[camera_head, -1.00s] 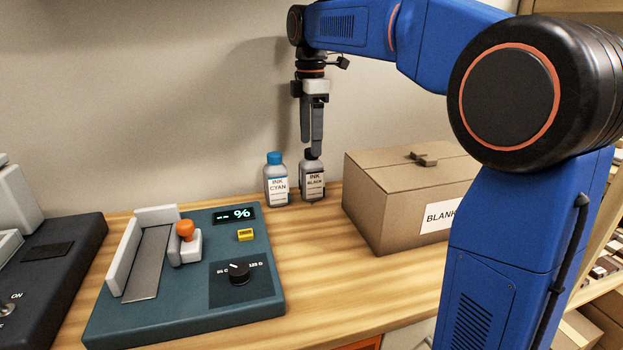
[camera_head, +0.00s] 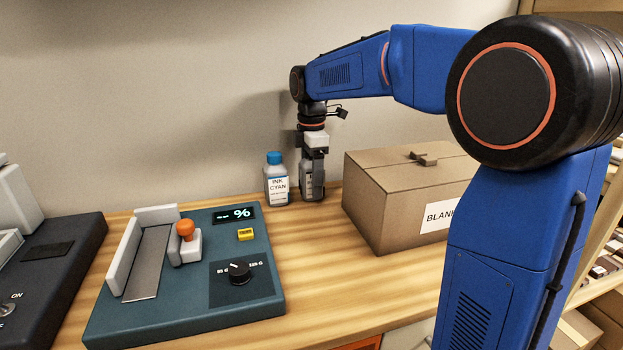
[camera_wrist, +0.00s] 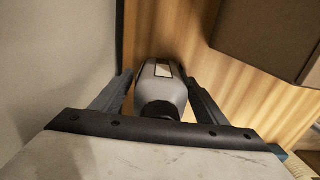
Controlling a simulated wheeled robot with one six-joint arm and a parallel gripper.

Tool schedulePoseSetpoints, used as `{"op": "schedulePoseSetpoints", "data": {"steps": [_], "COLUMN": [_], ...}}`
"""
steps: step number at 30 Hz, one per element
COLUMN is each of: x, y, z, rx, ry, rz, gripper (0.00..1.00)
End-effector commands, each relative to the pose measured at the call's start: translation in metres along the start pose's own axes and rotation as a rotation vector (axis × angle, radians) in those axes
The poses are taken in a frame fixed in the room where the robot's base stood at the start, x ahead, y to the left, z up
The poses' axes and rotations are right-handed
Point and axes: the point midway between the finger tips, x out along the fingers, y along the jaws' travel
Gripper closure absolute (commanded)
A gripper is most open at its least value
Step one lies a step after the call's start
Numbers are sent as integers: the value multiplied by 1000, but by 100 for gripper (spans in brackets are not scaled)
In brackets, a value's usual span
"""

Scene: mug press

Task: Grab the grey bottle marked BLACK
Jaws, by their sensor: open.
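The grey bottle marked BLACK (camera_head: 305,190) stands upright on the wooden table against the back wall. My gripper (camera_head: 312,190) is lowered over it from above and hides most of its label. In the wrist view the grey bottle (camera_wrist: 162,90) with its black cap lies between the two fingers of my gripper (camera_wrist: 162,88). A gap shows on each side, so the fingers are open around the bottle and not pressed on it. The ink bottle marked CYAN (camera_head: 277,182), with a blue cap, stands close on the left.
A cardboard box (camera_head: 395,195) stands close on the right; its edge also shows in the wrist view (camera_wrist: 265,45). A teal press unit (camera_head: 190,300) with an orange-knobbed lever (camera_head: 186,230) is in front on the left. The wood between press and box is clear.

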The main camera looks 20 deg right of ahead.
Motion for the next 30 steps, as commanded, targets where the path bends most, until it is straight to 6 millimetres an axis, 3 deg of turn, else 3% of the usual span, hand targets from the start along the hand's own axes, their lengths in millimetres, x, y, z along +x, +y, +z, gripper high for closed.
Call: {"op": "schedulePoseSetpoints", "data": {"steps": [10,18,26,30], "x": [8,7,4,-11], "y": [0,0,0,0], "z": [0,0,0,0], "rx": [0,0,0,0], "ry": [0,0,0,0], "rz": [0,1,2,3], "gripper": [33,97,97,97]}}
